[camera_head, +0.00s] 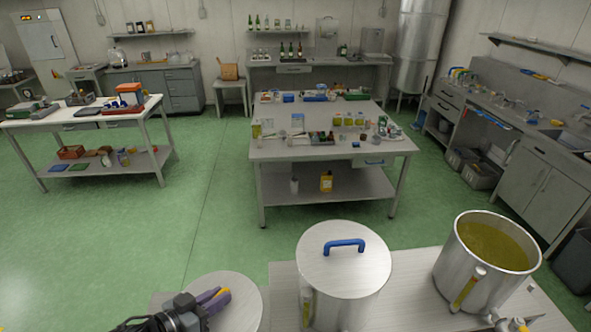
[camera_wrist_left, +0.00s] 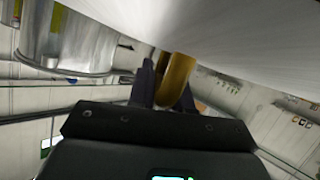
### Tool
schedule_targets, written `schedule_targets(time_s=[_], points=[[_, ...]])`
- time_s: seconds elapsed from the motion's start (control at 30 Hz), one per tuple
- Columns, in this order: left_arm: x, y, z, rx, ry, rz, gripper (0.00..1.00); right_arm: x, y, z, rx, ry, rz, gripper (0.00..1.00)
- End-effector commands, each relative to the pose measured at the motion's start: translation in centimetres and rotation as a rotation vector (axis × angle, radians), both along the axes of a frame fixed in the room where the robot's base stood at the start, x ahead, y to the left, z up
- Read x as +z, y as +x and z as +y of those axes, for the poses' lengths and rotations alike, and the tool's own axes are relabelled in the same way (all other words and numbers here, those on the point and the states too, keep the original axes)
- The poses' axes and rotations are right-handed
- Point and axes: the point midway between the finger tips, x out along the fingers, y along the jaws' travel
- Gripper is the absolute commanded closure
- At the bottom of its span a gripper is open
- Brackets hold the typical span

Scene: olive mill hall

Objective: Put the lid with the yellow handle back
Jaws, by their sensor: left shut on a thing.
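The lid with the yellow handle (camera_head: 247,300) is a pale round metal disc at the bottom left of centre in the head view. My left gripper (camera_head: 214,298), with dark purple fingers, is shut on its yellow handle. In the left wrist view the yellow handle (camera_wrist_left: 177,80) sits between the fingers, and the lid's pale surface (camera_wrist_left: 240,35) fills the top. I cannot tell whether the lid touches the bench. An open steel pot (camera_head: 458,262) of yellow-green oil stands at the right, without a lid. My right gripper is not in view.
A steel pot with a blue-handled lid (camera_head: 322,268) stands between the held lid and the open pot. Both pots stand on a pale bench (camera_head: 410,285) with bare surface between them. A cluttered worktable (camera_head: 275,150) stands farther back across green floor.

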Motion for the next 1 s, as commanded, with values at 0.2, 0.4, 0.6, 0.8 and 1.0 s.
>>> schedule_targets(time_s=[0.2, 0.4, 0.6, 0.8, 1.0], points=[[4.2, -0.9, 0.3, 0.191, -0.004, 0.003, 1.0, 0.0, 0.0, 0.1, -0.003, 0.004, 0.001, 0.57], [3.0, -1.3, 2.6, 0.355, -0.002, 0.01, 1.0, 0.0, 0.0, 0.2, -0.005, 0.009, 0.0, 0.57], [4.3, -1.7, 1.2, 0.382, -0.002, 0.011, 1.0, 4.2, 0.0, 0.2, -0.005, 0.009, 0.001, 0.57], [4.1, -3.0, 0.8, 0.454, -0.001, 0.013, 1.0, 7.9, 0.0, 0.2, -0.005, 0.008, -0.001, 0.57], [3.2, -5.0, 1.4, 0.548, 0.0, 0.011, 1.0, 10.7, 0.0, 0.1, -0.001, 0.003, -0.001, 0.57]])
